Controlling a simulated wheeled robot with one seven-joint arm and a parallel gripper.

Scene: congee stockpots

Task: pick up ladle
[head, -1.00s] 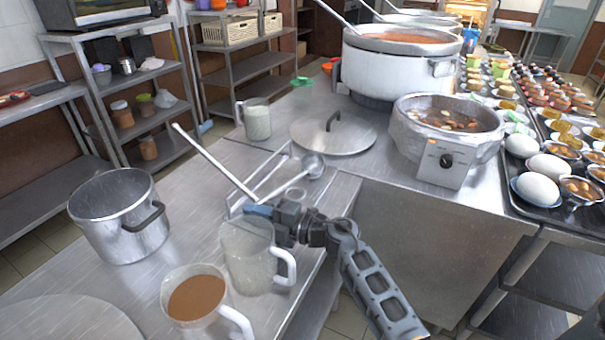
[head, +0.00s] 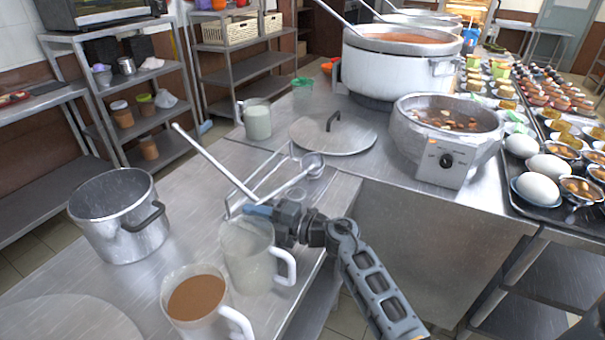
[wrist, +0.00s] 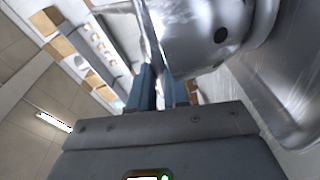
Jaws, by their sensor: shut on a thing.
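The ladle is a thin steel tool. Its long handle (head: 212,160) slants from the upper left down to my gripper (head: 258,210) in the head view. A second steel rod runs from there up right to a small round bowl (head: 313,164); I cannot tell how the two join. My gripper is shut, its blue fingers around the steel. In the wrist view my gripper (wrist: 158,92) shows both fingers close together, with a bright steel shaft (wrist: 150,35) rising between them. The exact grip point is hidden.
A wire rack (head: 284,156) stands by the ladle. A clear mug (head: 245,262) and a mug of brown liquid (head: 195,298) stand close in front. A steel pot (head: 118,225) is at left, a flat lid (head: 350,138) behind. The counter between pot and rack is clear.

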